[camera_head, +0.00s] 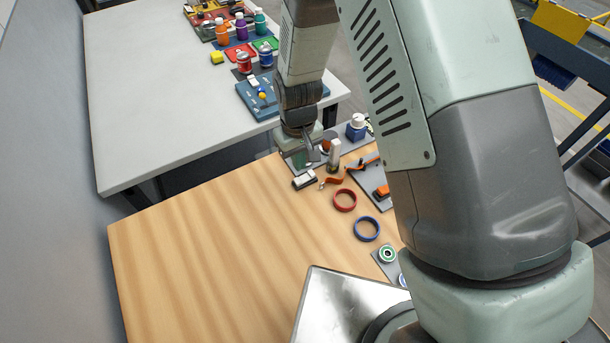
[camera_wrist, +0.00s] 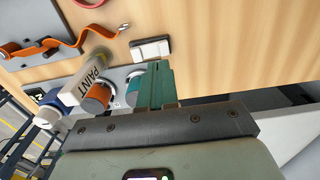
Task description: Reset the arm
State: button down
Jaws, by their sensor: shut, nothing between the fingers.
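My gripper (camera_head: 311,155) hangs over the far right part of the wooden table (camera_head: 200,250) in the head view. In the wrist view its green fingers (camera_wrist: 158,84) are together with nothing between them. A paint bottle (camera_wrist: 84,78) stands close beside the fingers; it also shows in the head view (camera_head: 334,154). An orange-topped can (camera_wrist: 97,96) is next to the bottle. A white-and-black block (camera_wrist: 150,50) lies on the wood just past the fingertips. My arm hides the table's right side in the head view.
A grey table (camera_head: 150,100) behind holds several bottles and a blue tray (camera_head: 258,106). The wooden table's left half is clear.

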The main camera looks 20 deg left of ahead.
jog(key=shift+r, duration=1.05)
jog(key=d+r+m+t, duration=0.1)
jog(key=d+r, duration=0.3)
jog(key=r, duration=0.3)
jog(key=d+r+m, duration=0.1)
jog(key=d+r, duration=0.3)
jog(key=r, duration=0.4)
jog(key=d+r+m+t, duration=0.1)
jog(key=d+r+m, duration=0.1)
jog(key=d+r, duration=0.35)
jog(key=s+d+r+m+t, duration=0.3)
jog(key=s+d+r+m, duration=0.1)
jog(key=s+d+r, duration=0.7)
jog(key=s+r, duration=0.3)
jog(key=s, duration=0.2)
jog(key=shift+s+d+m+t, duration=0.15)
jog(key=shift+s+m+t, duration=0.15)
jog(key=c, duration=1.8)
grip_release()
